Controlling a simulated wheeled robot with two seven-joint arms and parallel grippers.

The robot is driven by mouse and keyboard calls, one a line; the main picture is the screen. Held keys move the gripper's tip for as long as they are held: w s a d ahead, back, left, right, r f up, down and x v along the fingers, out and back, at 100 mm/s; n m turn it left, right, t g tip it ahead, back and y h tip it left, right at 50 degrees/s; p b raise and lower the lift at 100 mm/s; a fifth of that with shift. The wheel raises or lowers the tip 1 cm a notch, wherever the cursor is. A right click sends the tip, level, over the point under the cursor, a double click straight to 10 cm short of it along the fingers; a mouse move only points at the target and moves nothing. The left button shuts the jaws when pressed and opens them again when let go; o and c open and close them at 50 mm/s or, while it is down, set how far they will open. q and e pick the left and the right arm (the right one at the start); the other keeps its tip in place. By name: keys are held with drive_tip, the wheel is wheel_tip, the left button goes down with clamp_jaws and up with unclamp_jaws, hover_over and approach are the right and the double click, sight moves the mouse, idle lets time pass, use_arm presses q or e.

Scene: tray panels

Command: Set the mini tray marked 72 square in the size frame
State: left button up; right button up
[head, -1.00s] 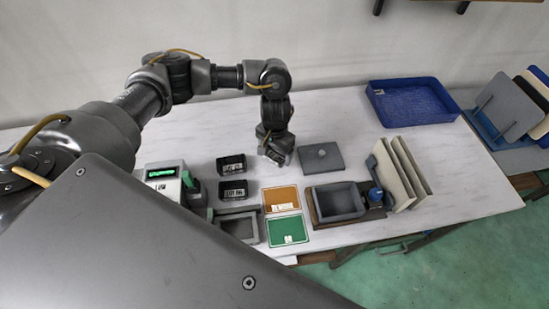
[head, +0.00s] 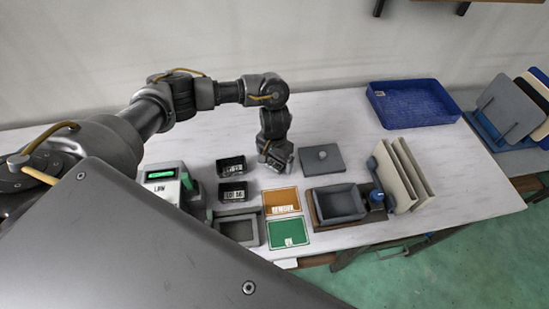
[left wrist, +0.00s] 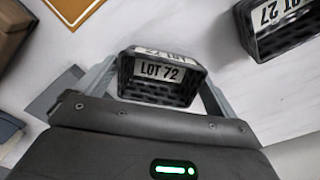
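The mini tray marked LOT 72 (left wrist: 160,88) is a dark open box with white labels, seen between my left gripper's fingers in the left wrist view. The fingers stand at its two sides with no clear gap; whether they press on it cannot be told. In the head view my left gripper (head: 275,162) is low over the table, right of two dark mini trays (head: 231,166) (head: 235,192), and hides the tray below it. Another tray, marked LOT 27 (left wrist: 280,28), is at the wrist view's upper right. A grey frame (head: 258,229) lies nearer me, possibly the size frame. My right gripper is not seen.
An orange card (head: 281,199) and a green card (head: 289,232) lie beside the grey frame. A grey bin (head: 340,203), a grey plate with a knob (head: 322,159) and upright beige panels (head: 405,175) stand right. A labelled device (head: 161,180) is left; a blue basket (head: 412,104) is behind.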

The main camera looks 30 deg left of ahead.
sight(275, 164)
use_arm(q)
drive_tip(key=shift+o, duration=0.3)
wheel_tip(275, 164, up, 12)
drive_tip(key=p, duration=0.1)
drive_tip(key=shift+r+p, duration=0.2)
drive_tip(key=shift+p, duration=0.15)
idle(0.4)
